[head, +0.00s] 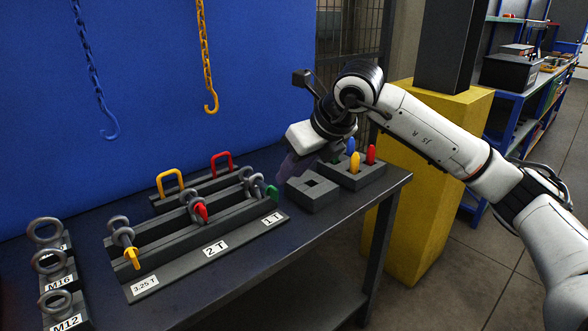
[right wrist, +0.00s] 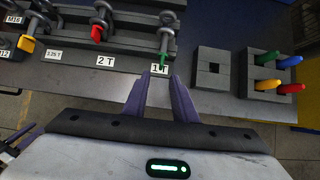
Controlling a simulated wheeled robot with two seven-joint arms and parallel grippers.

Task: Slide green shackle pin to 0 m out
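The green shackle pin (head: 272,193) sits at the 1 T end of the dark shackle rack (head: 190,253), at the right of the row. In the right wrist view the green pin (right wrist: 163,60) points toward me from the grey 1 T shackle (right wrist: 165,37), just above the 1 T label. My right gripper (right wrist: 160,76) has two purple fingers with a clear gap and nothing between them. Its tips lie just short of the green pin, roughly in line with it. In the head view the right gripper (head: 298,170) is partly hidden by its own wrist.
The rack also holds a red pin (head: 201,212) at 2 T and a yellow pin (head: 132,258) at 3.25 T. Right of the rack are an empty socket block (head: 312,200) and a block with coloured pegs (head: 362,181). Ring bolts stand at left.

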